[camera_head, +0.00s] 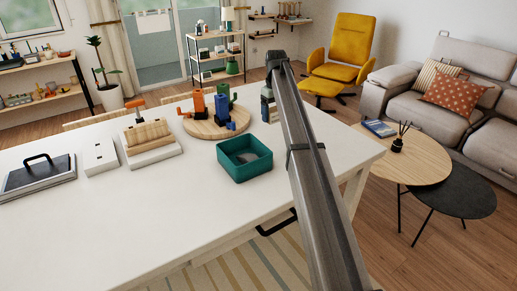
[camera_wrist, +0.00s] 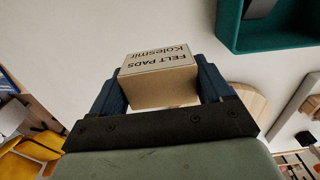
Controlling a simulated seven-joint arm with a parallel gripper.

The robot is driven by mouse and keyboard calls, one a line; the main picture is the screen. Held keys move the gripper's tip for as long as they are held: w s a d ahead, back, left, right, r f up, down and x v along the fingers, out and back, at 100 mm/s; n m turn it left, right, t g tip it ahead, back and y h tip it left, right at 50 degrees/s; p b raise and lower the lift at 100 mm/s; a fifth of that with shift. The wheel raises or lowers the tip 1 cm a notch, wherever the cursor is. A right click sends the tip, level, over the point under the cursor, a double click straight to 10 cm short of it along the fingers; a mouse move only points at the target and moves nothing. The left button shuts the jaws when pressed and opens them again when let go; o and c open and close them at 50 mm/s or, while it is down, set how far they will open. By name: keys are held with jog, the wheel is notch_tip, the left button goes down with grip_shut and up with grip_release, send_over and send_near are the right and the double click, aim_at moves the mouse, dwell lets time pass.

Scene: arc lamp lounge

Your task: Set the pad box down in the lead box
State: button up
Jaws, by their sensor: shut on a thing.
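The pad box (camera_wrist: 160,80) is a small tan carton printed "FELT PADS Kolesmir". In the wrist view it sits between the dark blue fingers of my gripper (camera_wrist: 161,88), which is shut on it. In the head view my gripper (camera_head: 269,108) is at the table's far right side, partly hidden by my arm. I take the teal open-topped box (camera_head: 244,170) in the middle right of the table as the lead box; a grey thing lies inside it. It also shows at the top right of the wrist view (camera_wrist: 235,30), apart from the pad box.
A round wooden board (camera_head: 200,128) with orange, blue and green items stands behind the teal box. A white block with wooden pieces (camera_head: 150,150), a white box (camera_head: 100,157) and a dark handled case (camera_head: 38,177) are to the left. The table's front is clear.

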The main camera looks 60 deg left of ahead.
jog(key=s+d+r+n, duration=0.1)
jog(key=s+r, duration=0.1)
jog(key=s, duration=0.7)
jog(key=s+d+r, duration=0.1)
jog(key=s+r, duration=0.1)
jog(key=s, duration=0.6)
jog(key=shift+m, duration=0.7)
jog(key=shift+s+d+f, duration=0.1)
jog(key=shift+d+f, duration=0.1)
jog(key=shift+f, duration=1.55)
jog(key=shift+d+f, duration=0.25)
jog(key=shift+f, duration=1.45)
jog(key=shift+s+d+f, duration=0.1)
jog(key=shift+d+f, duration=0.1)
jog(key=shift+f, duration=1.55)
jog(key=shift+f, duration=0.15)
jog(key=o, duration=1)
notch_tip(320, 180, up, 12)
jog(key=shift+r, duration=0.2)
